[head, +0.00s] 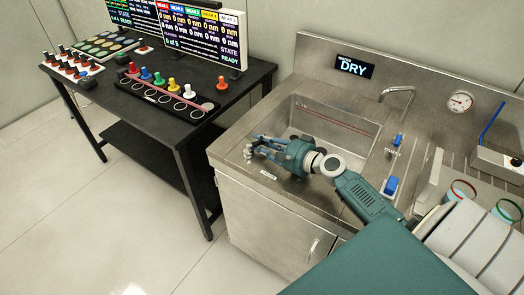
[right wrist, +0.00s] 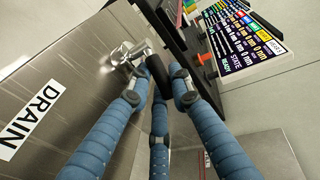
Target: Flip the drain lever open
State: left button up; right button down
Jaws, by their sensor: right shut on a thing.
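The drain lever (right wrist: 157,72) has a black grip and a silver metal base; it is at the upper middle of the right wrist view. In the head view a small metal part of it (head: 248,152) shows at the sink's left front corner. My right gripper (head: 259,147) reaches across the sink's front rim from the right. Its blue fingers (right wrist: 157,92) are shut on the lever's grip. The fingers hide part of the grip. A DRAIN label (right wrist: 30,121) is on the steel beside the lever. My left gripper is not in view.
The steel sink (head: 312,112) has a faucet (head: 398,91) and a DRY display (head: 354,67) behind it. Blue-handled valves (head: 391,186) stand right of the basin. A black table (head: 185,122) with colored pegs and screens stands left, with a floor gap between.

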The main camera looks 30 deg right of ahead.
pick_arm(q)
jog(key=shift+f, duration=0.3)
pick_arm(e)
jog(key=c, duration=1.5)
grip_release()
jog(key=shift+c, duration=0.2)
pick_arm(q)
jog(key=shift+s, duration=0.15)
pick_arm(e)
jog(key=v, duration=1.2)
jog(key=shift+f, duration=0.1)
